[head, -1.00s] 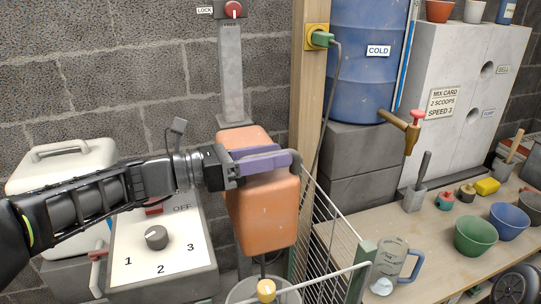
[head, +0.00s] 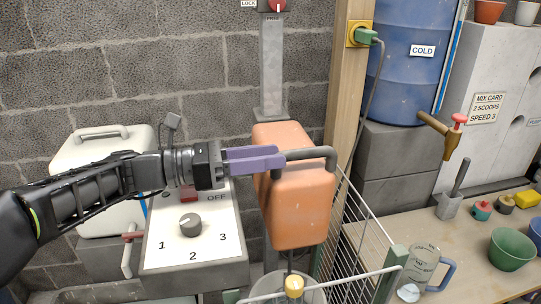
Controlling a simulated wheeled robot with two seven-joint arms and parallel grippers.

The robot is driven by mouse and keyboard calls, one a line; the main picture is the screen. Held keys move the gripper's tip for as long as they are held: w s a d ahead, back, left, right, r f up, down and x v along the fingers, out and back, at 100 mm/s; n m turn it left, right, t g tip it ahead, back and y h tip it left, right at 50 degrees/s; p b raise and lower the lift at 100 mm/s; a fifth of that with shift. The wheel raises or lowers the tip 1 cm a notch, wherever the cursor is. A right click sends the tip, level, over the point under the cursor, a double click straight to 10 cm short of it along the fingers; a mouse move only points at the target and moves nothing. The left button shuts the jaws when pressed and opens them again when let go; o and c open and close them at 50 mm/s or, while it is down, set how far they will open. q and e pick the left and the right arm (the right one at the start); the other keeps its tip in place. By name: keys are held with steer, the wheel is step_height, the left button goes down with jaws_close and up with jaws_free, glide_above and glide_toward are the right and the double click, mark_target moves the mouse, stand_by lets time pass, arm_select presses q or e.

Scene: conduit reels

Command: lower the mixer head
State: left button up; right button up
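The mixer head (head: 297,205) is an orange rounded block with a grey bar handle (head: 318,154) across its upper front. It stands above a pale bucket (head: 315,296), and a thin shaft with a yellow knob (head: 294,285) shows below it. My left gripper (head: 270,160) has purple fingers lying over the left end of the handle. The rest of the handle shows bare to their right. The fingers look close together, but I cannot tell whether they grip the bar. My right gripper is out of view.
A control box (head: 190,250) with a dial stands left of the mixer head. A grey post (head: 272,75) with a red knob and LOCK and FREE labels rises behind. A wire rack (head: 355,235) and wooden post (head: 345,85) stand to the right.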

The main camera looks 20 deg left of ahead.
arm_select(q)
steer(key=shift+m+t, duration=0.3)
steer(key=r, duration=0.1)
steer(key=s+r+p, duration=0.1)
steer(key=r, duration=0.1)
steer(key=s+r+p, duration=0.1)
steer(key=shift+s+a+r, duration=0.15)
steer(key=shift+a+r, duration=0.15)
steer(key=shift+c, duration=0.8)
steer(key=s+r+m+t+y+p, duration=0.1)
steer(key=s+r+m+y+p, duration=0.1)
steer(key=s+m, duration=0.1)
steer(key=m+t+y, duration=0.1)
steer(key=m+y, duration=0.2)
steer(key=m, duration=0.3)
glide_toward(303, 159)
steer(key=a, duration=0.1)
steer(key=shift+s+a+r+m, duration=0.2)
steer(key=shift+s+r+m, duration=0.1)
steer(key=shift+r, duration=0.25)
steer(key=shift+w+d, duration=0.1)
steer(key=shift+w, duration=0.05)
steer(key=x, duration=1.1)
steer(key=shift+w+d+f, duration=0.15)
steer(key=shift+w+f, duration=0.15)
steer(key=shift+w, duration=0.05)
steer(key=shift+c, duration=0.2)
jaws_close()
